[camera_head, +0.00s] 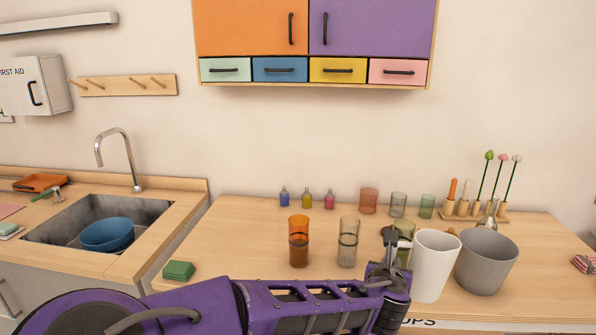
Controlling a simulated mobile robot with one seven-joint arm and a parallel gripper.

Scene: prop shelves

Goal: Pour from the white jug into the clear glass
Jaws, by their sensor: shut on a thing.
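The white jug (432,270) stands upright at the right front of the wooden counter. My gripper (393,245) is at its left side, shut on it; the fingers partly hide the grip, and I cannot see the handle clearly. I cannot see into the jug. A clear, slightly beige glass (348,247) with a dark band stands upright to the left of my gripper, apart from it. Another clear, greyish glass (398,204) stands at the back in a row.
An amber glass (299,245) stands left of the beige one. An olive glass (406,228) is close behind my gripper. A grey pot (487,262) stands just right of the jug. Red (369,200) and green (427,206) glasses stand at the back. The counter's left is mostly clear.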

